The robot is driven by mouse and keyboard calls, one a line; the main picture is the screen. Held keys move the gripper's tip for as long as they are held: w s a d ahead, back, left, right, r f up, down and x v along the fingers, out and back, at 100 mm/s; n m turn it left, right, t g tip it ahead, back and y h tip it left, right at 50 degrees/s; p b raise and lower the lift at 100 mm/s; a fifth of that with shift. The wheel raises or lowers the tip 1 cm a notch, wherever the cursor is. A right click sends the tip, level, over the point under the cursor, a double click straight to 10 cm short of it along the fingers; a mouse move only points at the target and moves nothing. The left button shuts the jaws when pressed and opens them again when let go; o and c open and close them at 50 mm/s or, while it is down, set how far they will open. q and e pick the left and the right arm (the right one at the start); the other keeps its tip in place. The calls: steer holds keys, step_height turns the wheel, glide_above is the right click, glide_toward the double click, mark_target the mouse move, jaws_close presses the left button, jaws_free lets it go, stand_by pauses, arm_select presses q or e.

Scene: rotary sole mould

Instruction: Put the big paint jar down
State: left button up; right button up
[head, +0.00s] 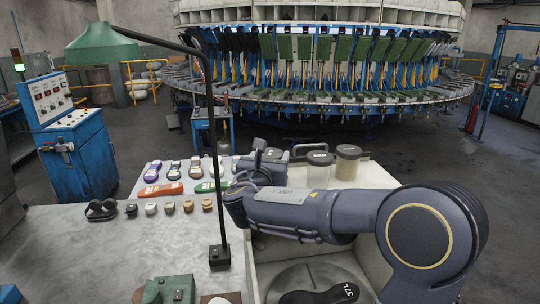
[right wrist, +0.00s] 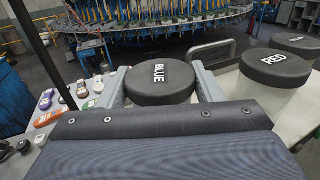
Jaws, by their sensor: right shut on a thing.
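A big paint jar with a black lid marked BLUE (right wrist: 160,84) is between the two grey fingers of my right gripper (right wrist: 159,77) in the right wrist view. The fingers are shut on it, one at each side. Its lower part is hidden behind the gripper's own body, so I cannot tell whether it touches a surface. In the head view my right gripper (head: 260,160) is at the far end of my right arm, left of the other jars, and the held jar is mostly hidden there. My left gripper does not show.
A jar with a lid marked RED (right wrist: 280,72) stands right of the held jar, with another black-lidded jar (right wrist: 298,44) behind it. Several small samples and coloured soles (head: 162,189) lie on the grey table (head: 90,255). A black lamp post (head: 219,256) stands left of my arm.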

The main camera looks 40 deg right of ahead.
steer(key=shift+f, duration=0.15)
steer(key=o, duration=1.2)
steer(key=shift+r, duration=0.3)
steer(key=shift+s+a+f, duration=0.15)
steer(key=shift+s+a, duration=0.05)
steer(key=shift+a, duration=0.15)
steer(key=v, duration=1.1)
steer(key=shift+s+a, duration=0.15)
